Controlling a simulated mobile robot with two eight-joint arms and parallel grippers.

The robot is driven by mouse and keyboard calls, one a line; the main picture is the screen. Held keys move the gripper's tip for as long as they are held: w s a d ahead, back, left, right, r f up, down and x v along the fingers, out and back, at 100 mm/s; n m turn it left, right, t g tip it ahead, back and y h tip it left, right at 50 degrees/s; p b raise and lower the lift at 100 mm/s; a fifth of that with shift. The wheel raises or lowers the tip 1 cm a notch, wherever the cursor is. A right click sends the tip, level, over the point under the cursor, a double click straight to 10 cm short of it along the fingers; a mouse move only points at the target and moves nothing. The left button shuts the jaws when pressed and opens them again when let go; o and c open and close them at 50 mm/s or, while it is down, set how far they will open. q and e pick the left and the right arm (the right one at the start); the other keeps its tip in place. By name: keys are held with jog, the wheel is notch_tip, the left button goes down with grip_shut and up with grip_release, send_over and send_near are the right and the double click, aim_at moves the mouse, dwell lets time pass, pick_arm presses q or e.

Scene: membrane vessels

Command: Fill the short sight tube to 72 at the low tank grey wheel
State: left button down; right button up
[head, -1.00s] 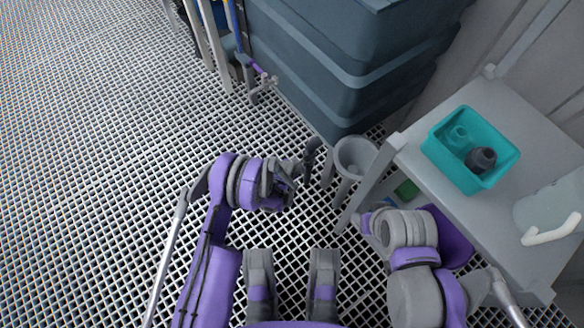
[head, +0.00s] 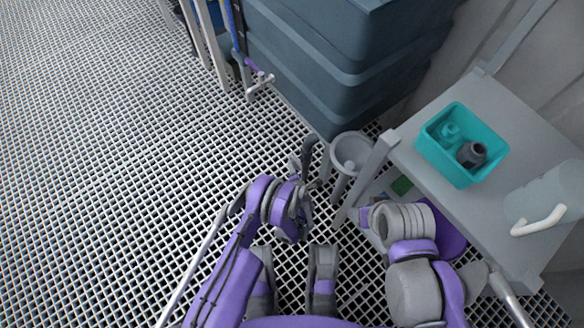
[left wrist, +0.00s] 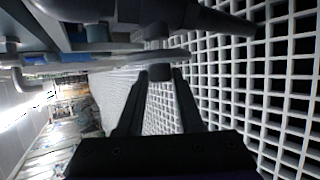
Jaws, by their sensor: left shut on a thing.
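My left gripper (head: 307,152) points away from me, low over the grating, just left of the grey funnel-like bucket (head: 351,151). A large blue-grey tank (head: 345,70) stands beyond. A thin pipe with a purple part and a grey fitting (head: 260,86) runs low at its left corner. I cannot make out a marked sight tube or a grey wheel. My right arm is folded beside the bench, its gripper out of sight.
A grey bench (head: 520,120) at right carries a teal bin (head: 455,168) with dark and teal pieces, and a clear jug with a white handle (head: 540,221). White posts (head: 212,50) stand back left. Open grating lies to the left.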

pick_arm(q)
jog(key=shift+a, duration=0.1)
dwell(0.4)
jog(key=c, duration=0.5)
grip_release()
jog(key=shift+c, duration=0.2)
notch_tip(320, 180, up, 10)
jog(key=p, duration=0.3)
